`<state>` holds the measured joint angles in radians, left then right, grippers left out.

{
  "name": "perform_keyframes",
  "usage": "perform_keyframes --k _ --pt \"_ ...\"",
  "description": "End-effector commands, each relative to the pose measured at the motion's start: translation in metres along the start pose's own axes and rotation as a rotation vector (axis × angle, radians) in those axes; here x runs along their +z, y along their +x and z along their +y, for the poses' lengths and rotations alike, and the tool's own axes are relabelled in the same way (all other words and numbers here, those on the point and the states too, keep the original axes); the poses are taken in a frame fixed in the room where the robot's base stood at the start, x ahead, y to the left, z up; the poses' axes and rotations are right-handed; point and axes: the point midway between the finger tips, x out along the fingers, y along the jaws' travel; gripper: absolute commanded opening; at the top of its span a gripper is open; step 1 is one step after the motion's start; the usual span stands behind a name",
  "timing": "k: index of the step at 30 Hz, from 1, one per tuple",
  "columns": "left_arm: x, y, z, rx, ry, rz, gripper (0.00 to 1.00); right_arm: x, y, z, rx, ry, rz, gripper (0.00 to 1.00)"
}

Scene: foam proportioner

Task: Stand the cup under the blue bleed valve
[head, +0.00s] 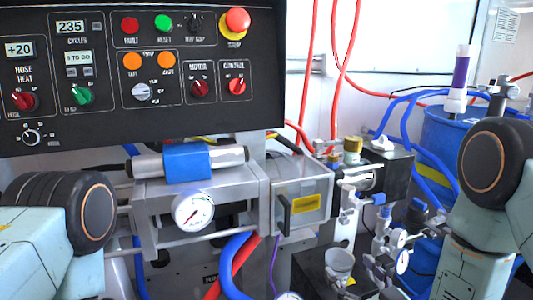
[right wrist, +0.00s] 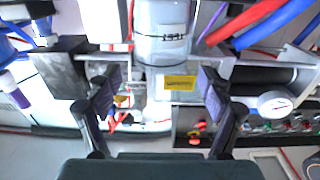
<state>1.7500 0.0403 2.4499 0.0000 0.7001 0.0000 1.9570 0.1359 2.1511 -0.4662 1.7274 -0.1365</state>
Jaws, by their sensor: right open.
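A small clear cup (head: 340,262) stands upright on a black block below the pump fittings in the head view. Blue-topped valve fittings (head: 386,212) are on the pipework right of the cup; I cannot tell which is the bleed valve. My left gripper is out of view.
A black control panel (head: 140,112) hangs at upper left. A gauge (head: 193,210) and a clear box with a yellow label (head: 312,188) sit below it. Smaller gauges (head: 402,260) crowd the right. A blue drum (head: 436,137) and loose hoses stand behind.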

Motion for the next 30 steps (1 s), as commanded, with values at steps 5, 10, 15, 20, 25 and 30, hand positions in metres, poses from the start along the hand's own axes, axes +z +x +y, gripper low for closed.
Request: perform_keyframes --k 5,10,15,20,25,30 --pt "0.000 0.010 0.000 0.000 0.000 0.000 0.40 0.001 0.032 -0.001 -0.003 -0.003 0.003 0.81" --pt "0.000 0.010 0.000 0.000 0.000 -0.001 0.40 -0.002 0.045 0.000 0.002 0.002 0.000 0.81" --pt "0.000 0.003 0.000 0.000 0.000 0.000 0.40 -0.012 0.042 0.000 0.001 0.001 0.000 0.81" --pt "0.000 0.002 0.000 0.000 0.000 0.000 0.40 -0.013 0.041 0.000 0.001 0.001 0.000 0.81" --pt "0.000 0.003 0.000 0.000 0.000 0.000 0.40 -0.013 0.041 0.000 0.001 0.001 0.000 0.81" --pt "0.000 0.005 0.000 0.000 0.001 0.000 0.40 -0.009 0.042 0.000 0.001 0.001 0.000 0.81"
